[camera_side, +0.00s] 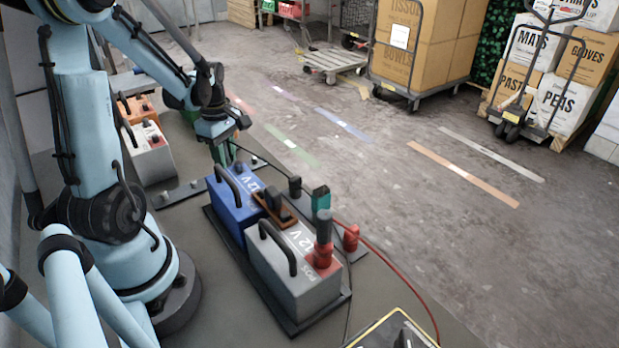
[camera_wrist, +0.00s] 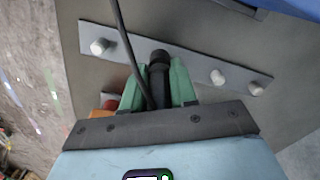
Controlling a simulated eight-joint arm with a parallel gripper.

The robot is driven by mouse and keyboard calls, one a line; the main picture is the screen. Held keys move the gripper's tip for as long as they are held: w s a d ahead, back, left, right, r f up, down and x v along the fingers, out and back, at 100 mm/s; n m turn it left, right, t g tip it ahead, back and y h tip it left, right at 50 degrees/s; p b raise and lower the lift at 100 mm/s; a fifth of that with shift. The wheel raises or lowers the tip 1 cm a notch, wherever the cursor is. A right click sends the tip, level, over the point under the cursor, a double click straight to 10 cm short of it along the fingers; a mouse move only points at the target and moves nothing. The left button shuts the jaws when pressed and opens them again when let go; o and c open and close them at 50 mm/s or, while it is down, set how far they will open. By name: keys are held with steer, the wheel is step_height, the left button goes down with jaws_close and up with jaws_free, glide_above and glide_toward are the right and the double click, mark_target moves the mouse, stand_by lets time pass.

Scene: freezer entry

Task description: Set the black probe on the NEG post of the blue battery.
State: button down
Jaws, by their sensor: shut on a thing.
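The blue battery (camera_side: 234,209) stands on the bench in the side view, with a black handle and "12 V" on top. A blue edge, probably its, shows at the top right of the wrist view (camera_wrist: 292,5). I cannot make out its NEG post. My gripper (camera_side: 222,152) is at the battery's far end in the side view. In the wrist view its green fingers (camera_wrist: 158,88) are shut on the black probe (camera_wrist: 158,72), and a thin black cable runs across it. The probe's lower end is hidden, so I cannot tell whether it touches anything.
A grey battery (camera_side: 290,278) marked POS stands against the blue one, a dark-topped red probe (camera_side: 323,252) on it. A red cable (camera_side: 405,290) trails right. A bolted metal strip (camera_wrist: 215,72) lies below my gripper. Other batteries (camera_side: 152,155) stand at left. Cartons and carts stand beyond.

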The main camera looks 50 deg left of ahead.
steer(key=shift+r, duration=7)
steer(key=s+d+r, duration=0.1)
steer(key=d, duration=1)
steer(key=shift+s+d+r, duration=0.15)
steer(key=shift+d+r, duration=0.15)
steer(key=shift+r, duration=0.05)
steer(key=shift+f, duration=0.15)
steer(key=shift+f, duration=1.9)
